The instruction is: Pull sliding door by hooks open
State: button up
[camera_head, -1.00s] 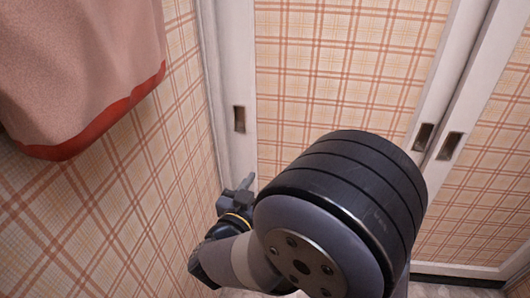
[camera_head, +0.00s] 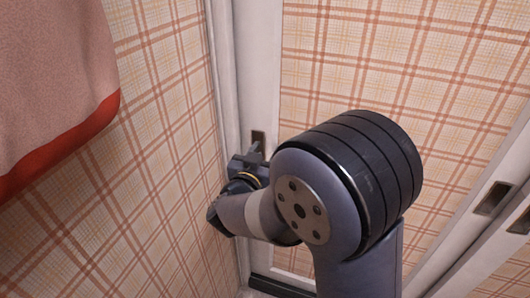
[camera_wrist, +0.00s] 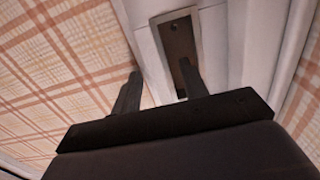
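The sliding door (camera_head: 390,90) is a plaid panel in a white frame, with its left edge at the corner beside the wall. A narrow recessed pull (camera_head: 258,138) sits in its left stile. It also shows in the wrist view (camera_wrist: 177,42) as a brownish slot in a pale plate. My gripper (camera_head: 248,155) is just below and left of the pull. In the wrist view my gripper (camera_wrist: 158,85) has its two dark fingers apart with nothing between them. The right fingertip overlaps the lower end of the slot; I cannot tell whether it is inside. The left finger is over the plaid panel.
Two more recessed pulls (camera_head: 493,198) show at the right, on adjoining white stiles. A pink cloth with a red hem (camera_head: 50,90) hangs at the left, near my arm. The plaid wall (camera_head: 160,130) stands close on the left.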

grip_shut()
dwell(0.3)
jog(key=shift+d, duration=0.1)
